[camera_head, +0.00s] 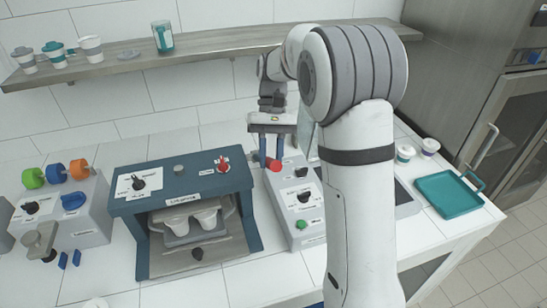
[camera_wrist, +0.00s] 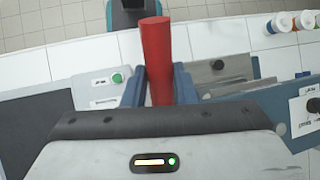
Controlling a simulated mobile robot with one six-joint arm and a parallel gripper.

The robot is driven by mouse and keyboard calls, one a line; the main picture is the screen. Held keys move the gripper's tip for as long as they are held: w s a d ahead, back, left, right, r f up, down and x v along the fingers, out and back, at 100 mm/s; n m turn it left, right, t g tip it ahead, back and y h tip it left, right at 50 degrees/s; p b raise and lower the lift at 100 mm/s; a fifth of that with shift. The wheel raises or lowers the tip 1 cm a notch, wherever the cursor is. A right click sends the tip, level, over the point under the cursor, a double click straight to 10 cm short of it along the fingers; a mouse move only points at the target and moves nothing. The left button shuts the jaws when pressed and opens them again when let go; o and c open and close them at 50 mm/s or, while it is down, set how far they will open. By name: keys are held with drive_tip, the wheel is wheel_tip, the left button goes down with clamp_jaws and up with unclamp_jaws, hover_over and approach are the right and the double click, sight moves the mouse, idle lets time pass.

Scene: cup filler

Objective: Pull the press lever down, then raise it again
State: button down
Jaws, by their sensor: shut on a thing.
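The press lever shows as a red round handle (camera_head: 274,165) at the back of a grey machine, and as a long red bar (camera_wrist: 156,45) in the wrist view. My gripper (camera_head: 267,154) reaches down over it from behind. In the wrist view, the blue fingers of my gripper (camera_wrist: 158,80) sit on either side of the red bar and are shut on it. The grey press machine (camera_head: 291,183) has dark knobs and a green button (camera_head: 303,224). The lever's pivot and lower arm are hidden.
A blue-framed machine (camera_head: 128,206) with two white cups (camera_head: 205,218) stands to the left, close to the press. A grey unit with coloured knobs (camera_head: 83,228) is further left. A teal tray (camera_head: 449,194) lies at right. A shelf (camera_head: 130,60) runs behind.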

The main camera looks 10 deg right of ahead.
drive_tip(key=shift+w+r, duration=0.15)
drive_tip(key=shift+r, duration=0.1)
drive_tip(key=c, duration=1.2)
unclamp_jaws()
drive_tip(key=shift+f, duration=0.15)
drive_tip(key=shift+o, duration=0.2)
drive_tip(key=a+b+v, duration=0.1)
drive_tip(key=v, duration=0.6)
drive_tip(key=shift+w+d+r, duration=0.25)
drive_tip(key=shift+d+r, duration=0.1)
drive_tip(key=shift+d, duration=0.15)
